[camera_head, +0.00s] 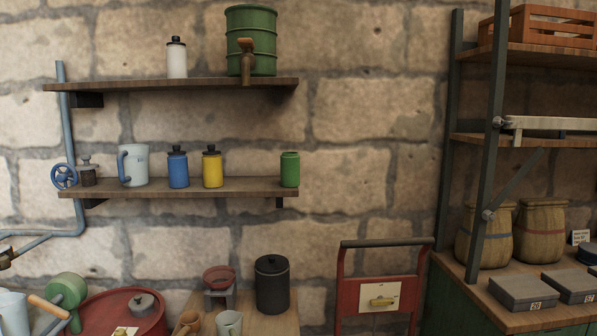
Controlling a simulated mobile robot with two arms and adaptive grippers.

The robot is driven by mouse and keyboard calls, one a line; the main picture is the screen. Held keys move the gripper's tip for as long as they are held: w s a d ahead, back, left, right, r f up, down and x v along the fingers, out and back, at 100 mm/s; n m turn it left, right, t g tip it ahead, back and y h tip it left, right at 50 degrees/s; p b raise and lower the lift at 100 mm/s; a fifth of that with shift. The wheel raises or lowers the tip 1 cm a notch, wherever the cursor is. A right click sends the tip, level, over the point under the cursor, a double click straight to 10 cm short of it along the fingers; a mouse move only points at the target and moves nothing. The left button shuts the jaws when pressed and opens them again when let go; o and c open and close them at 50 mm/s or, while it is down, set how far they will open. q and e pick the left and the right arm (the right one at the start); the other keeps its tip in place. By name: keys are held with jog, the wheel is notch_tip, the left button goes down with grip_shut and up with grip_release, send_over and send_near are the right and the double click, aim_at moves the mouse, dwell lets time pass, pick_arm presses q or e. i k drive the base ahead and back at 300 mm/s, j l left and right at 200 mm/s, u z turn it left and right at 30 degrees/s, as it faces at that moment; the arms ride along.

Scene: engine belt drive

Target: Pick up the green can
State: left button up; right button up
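The green can (290,170) stands upright at the right end of the lower wall shelf (235,187). It is small and plain green, with a gap to its left. A yellow can (212,169) and a blue can (178,170), both with black tops, stand further left on the same shelf. Neither of my grippers shows in the head view.
A green drum with a tap (262,45) and a white bottle (177,60) stand on the upper shelf (150,84). Below are a black canister (272,285) and a red hand truck (378,296). A rack (482,160) stands at the right.

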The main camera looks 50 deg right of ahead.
aim_at(289, 162)
jog(key=z, duration=1.5)
jog(key=i+l+u, duration=0.2)
jog(key=i+l, duration=0.15)
jog(key=i+l+u, duration=0.2)
jog(key=i+l, duration=0.15)
jog(key=l, duration=0.15)
jog(key=i+l+u, duration=0.15)
jog(key=i+l, duration=0.15)
jog(key=l, duration=0.25)
